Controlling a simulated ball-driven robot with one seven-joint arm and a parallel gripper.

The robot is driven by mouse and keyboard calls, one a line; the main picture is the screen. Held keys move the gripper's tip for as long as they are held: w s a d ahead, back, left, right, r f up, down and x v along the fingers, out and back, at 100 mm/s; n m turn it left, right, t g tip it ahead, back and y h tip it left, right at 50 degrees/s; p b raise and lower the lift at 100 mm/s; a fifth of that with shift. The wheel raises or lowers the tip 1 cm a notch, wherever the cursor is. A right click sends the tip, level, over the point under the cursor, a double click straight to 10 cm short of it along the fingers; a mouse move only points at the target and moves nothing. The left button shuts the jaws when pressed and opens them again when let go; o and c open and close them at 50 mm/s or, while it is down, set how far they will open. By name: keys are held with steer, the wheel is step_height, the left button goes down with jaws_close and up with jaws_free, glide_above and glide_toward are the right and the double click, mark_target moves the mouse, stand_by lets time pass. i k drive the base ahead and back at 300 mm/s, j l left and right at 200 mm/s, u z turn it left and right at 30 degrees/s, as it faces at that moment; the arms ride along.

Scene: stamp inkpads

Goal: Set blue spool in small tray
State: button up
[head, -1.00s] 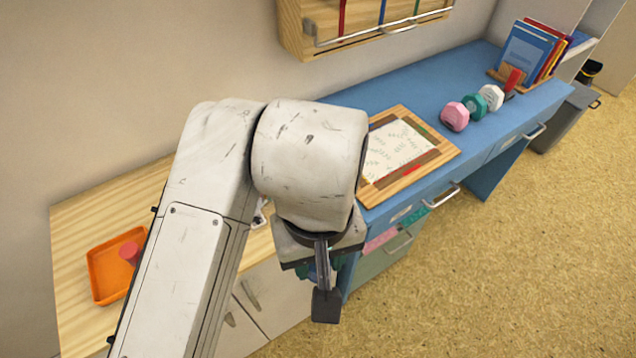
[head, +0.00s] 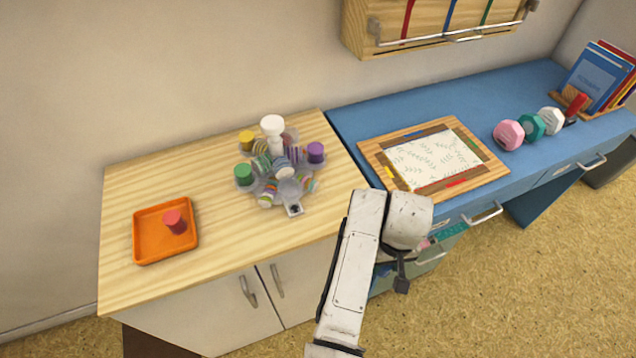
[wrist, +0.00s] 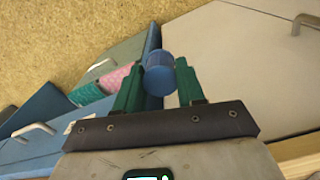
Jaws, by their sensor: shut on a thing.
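The blue spool (wrist: 158,74) sits between the two green fingers of my gripper (wrist: 158,88) in the wrist view, and the gripper is shut on it. In the head view my arm is at the lower middle, in front of the gap between the wooden counter and the blue desk. The fingers and the spool are hidden there. The small orange tray (head: 148,252) lies on the left part of the wooden counter, well to the left of my arm. A red spool (head: 175,221) stands in the tray, right of its middle.
A carousel (head: 277,180) with several colored spools and a white knob stands on the counter's right half. The blue desk (head: 365,112) holds a framed board (head: 435,158), dumbbell-like items (head: 508,134) and books (head: 600,75). The counter between tray and carousel is clear.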

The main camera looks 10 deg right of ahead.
mark_target(153, 236)
steer(key=l+u, duration=0.1)
steer(key=u, duration=0.65)
steer(key=l+u, duration=0.3)
steer(key=l, duration=0.2)
steer(key=k+l+u, duration=0.1)
steer(key=l+u, duration=0.25)
steer(key=l, duration=0.15)
steer(key=k+l+u, duration=0.1)
steer(key=l+u, duration=0.2)
steer(key=l, duration=0.15)
